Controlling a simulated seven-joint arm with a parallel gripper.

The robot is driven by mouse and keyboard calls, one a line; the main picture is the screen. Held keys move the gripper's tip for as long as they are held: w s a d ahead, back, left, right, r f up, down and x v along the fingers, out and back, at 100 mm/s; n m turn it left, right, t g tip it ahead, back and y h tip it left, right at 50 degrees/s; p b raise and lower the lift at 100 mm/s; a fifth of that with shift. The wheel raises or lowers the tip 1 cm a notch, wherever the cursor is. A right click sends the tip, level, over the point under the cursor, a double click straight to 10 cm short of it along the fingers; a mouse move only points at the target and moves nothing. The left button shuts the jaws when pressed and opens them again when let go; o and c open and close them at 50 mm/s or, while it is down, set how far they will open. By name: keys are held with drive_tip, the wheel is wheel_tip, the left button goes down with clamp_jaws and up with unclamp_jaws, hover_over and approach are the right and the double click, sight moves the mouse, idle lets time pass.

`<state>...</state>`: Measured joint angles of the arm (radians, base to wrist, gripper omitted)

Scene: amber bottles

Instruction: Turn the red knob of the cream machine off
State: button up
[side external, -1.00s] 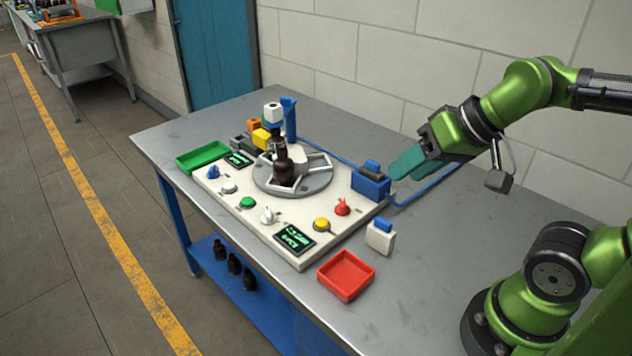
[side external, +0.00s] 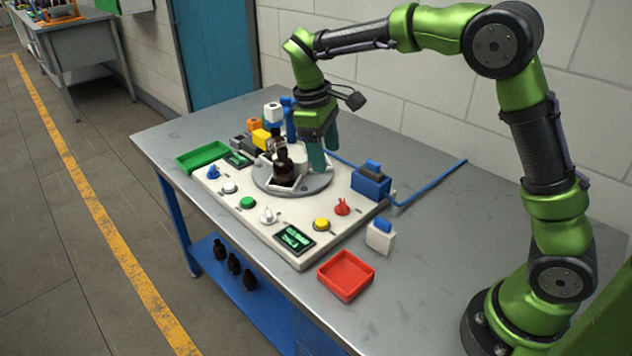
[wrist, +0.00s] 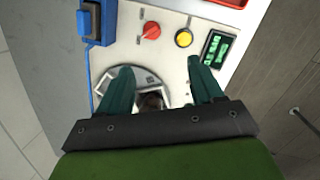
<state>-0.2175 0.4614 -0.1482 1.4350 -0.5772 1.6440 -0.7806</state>
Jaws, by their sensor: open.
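The cream machine (side external: 262,225) lies on the metal table, with knobs, buttons and two displays on its top. Its red knob (side external: 342,206) is near the right corner; in the wrist view the red knob (wrist: 151,31) is ahead of the fingers, toward the top. My gripper (side external: 322,162) points down above the back right of the machine's round grey plate, behind the red knob and apart from it. A dark amber bottle (side external: 283,165) stands on the round plate, beside the gripper.
A yellow button (side external: 322,224) and a display (side external: 295,239) are near the red knob. A blue block (side external: 371,182) with a cable stands to its right. A red tray (side external: 346,275) and a green tray (side external: 203,157) flank the machine.

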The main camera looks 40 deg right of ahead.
drive_tip(key=w+f+n+g+h, duration=0.1)
drive_tip(key=w+n, duration=0.2)
drive_tip(key=w, duration=0.1)
drive_tip(key=n+g, duration=0.1)
drive_tip(key=n, duration=0.1)
approach(344, 202)
drive_tip(key=x, duration=0.8)
drive_tip(key=shift+f, duration=0.2)
drive_tip(key=shift+c, duration=0.5)
drive_tip(key=c, duration=1)
